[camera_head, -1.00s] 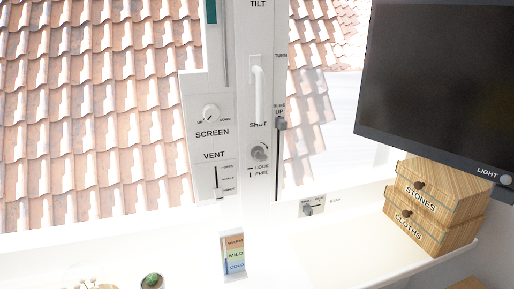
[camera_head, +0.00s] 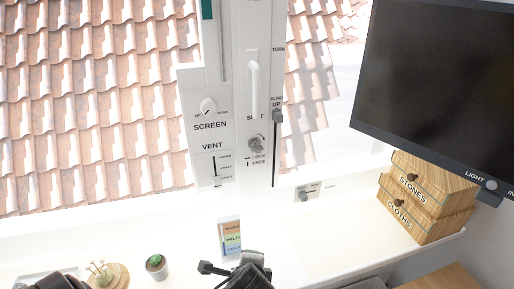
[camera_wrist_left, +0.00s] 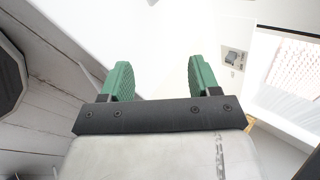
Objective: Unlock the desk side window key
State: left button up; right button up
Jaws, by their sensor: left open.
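The window key is a small grey knob (camera_head: 256,143) on the white window post, above the LOCK and FREE marks. Its pointer is too small to read. The white tilt handle (camera_head: 254,90) hangs just above it. My left gripper (camera_wrist_left: 160,82) is open in the left wrist view, with two green-padded fingers and nothing between them. Dark parts of my own body show at the bottom centre of the head view, below the key and apart from it.
The screen knob (camera_head: 208,107) and vent slider (camera_head: 214,170) are left of the key; the blind slider (camera_head: 278,117) is right. A grey switch (camera_head: 305,193) sits below. A coloured card (camera_head: 230,238), cactus pot (camera_head: 156,266), wooden boxes (camera_head: 428,202) and monitor (camera_head: 440,80) stand around.

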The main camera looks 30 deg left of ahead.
pick_arm(q)
jog(key=w+a+r+m+t+y, duration=0.3)
jog(key=w+r+m+y, duration=0.2)
jog(key=w+r+m, duration=0.4)
jog(key=m+t+y, duration=0.1)
jog(key=m+y, duration=0.3)
jog(key=m, duration=0.1)
send_near(258, 148)
jog(key=p+x, duration=0.1)
jog(key=x, duration=0.2)
jog(key=p+x, duration=0.1)
jog(key=x, duration=0.2)
jog(key=f+p+x, duration=0.1)
jog(key=x, duration=0.3)
jog(key=shift+s, duration=0.1)
jog(key=shift+w+a+n, duration=0.3)
jog(key=c, duration=0.9)
jog(key=shift+c, duration=0.2)
